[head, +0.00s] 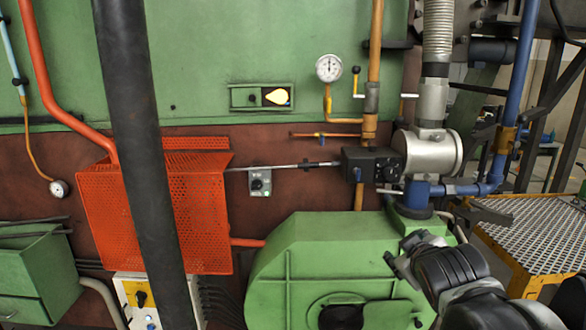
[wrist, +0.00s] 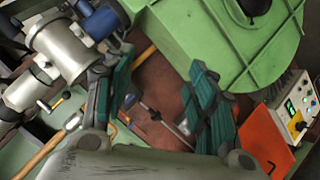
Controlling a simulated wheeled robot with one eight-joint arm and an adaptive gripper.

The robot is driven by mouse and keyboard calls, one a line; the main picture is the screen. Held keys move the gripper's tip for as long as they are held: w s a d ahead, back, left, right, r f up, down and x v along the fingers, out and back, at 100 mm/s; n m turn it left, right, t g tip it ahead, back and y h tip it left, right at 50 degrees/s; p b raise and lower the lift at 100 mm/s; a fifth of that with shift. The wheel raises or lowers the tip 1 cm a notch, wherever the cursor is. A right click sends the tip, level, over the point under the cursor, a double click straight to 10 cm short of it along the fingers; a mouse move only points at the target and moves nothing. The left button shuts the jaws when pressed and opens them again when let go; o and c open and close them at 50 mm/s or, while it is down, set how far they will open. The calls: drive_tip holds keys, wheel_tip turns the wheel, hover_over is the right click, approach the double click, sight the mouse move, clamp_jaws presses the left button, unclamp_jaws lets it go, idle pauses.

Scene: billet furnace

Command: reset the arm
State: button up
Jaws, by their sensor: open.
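My gripper (wrist: 160,85) shows in the wrist view with its two teal-padded fingers spread wide apart. Nothing is between the fingers; the red-brown wall and a thin rod show through the gap behind them. In the head view my dark arm comes in at the lower right. Its end is in front of the right side of the green blower housing (head: 310,265), below the silver valve body (head: 432,152). The fingers are hard to make out there. The green housing also shows at the top of the wrist view (wrist: 215,35).
Blue pipe (head: 505,100) and a yellow-edged grated platform (head: 535,225) are close to the arm at right. An orange perforated guard (head: 205,210), a control box (head: 140,297) and a pressure gauge (head: 329,68) are farther left. A dark column crosses the left foreground.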

drive_tip(key=s+a+f+m+g+y, duration=0.1)
drive_tip(key=s+a+f+m+g, duration=0.1)
drive_tip(key=s, duration=0.6)
drive_tip(key=s+a+f+m+g+y+b, duration=0.1)
drive_tip(key=s+a+f+m+g, duration=0.1)
drive_tip(key=s+f, duration=0.4)
drive_tip(key=s+m+g, duration=0.1)
drive_tip(key=s+m, duration=0.1)
drive_tip(key=s, duration=0.1)
drive_tip(key=shift+a+f+y, duration=0.15)
drive_tip(key=shift+f+y, duration=0.1)
drive_tip(key=shift+y, duration=0.05)
